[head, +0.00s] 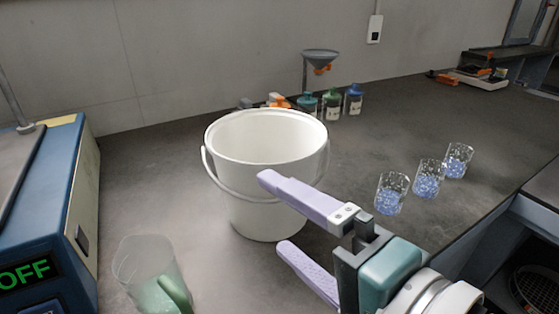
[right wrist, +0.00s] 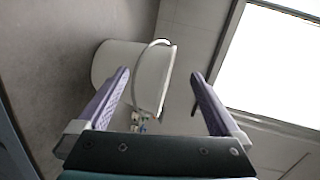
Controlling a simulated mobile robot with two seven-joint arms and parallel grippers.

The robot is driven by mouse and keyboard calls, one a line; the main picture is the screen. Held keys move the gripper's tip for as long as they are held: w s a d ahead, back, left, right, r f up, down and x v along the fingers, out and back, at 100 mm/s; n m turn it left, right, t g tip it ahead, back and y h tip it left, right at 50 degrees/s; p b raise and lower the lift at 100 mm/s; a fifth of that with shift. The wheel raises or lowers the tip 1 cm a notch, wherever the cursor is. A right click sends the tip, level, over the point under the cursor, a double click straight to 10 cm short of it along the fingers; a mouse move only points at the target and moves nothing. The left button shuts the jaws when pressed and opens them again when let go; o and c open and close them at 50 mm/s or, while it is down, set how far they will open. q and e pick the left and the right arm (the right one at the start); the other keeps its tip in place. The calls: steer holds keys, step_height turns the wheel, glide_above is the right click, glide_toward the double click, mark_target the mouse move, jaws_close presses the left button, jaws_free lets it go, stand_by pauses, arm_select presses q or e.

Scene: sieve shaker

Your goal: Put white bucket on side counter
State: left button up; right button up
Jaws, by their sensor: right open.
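The white bucket (head: 240,143) stands upright on the dark counter (head: 160,207) in the head view, with its thin handle hanging down at the front. It looks empty. My right gripper (head: 270,212) is open in front of the bucket, its lilac fingers pointing toward it. The upper finger overlaps the bucket's front side in the picture; I cannot tell whether it touches. In the right wrist view the bucket (right wrist: 128,66) appears ahead, between and beyond the open fingers (right wrist: 160,78), nearer the left one. Nothing is held. My left gripper is not in view.
A blue machine with an OFF display (head: 27,273) stands at the left. A clear cup with green contents (head: 150,278) is at the front. Several glasses with blue pieces (head: 428,180) stand at the right. Small bottles (head: 331,104) and a funnel stand (head: 320,60) are behind the bucket.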

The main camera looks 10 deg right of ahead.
steer(key=s+d+f+n+g+h, duration=0.3)
steer(key=s+d+n+g, duration=0.2)
steer(key=s+d+n, duration=0.1)
steer(key=s+d+f+n+g+h, duration=0.3)
steer(key=s+d+n+g, duration=0.2)
steer(key=s+n, duration=0.3)
steer(key=s+d, duration=0.1)
steer(key=s, duration=0.1)
steer(key=shift+s+f+g, duration=0.25)
steer(key=shift+s+g, duration=0.05)
steer(key=shift+s, duration=0.1)
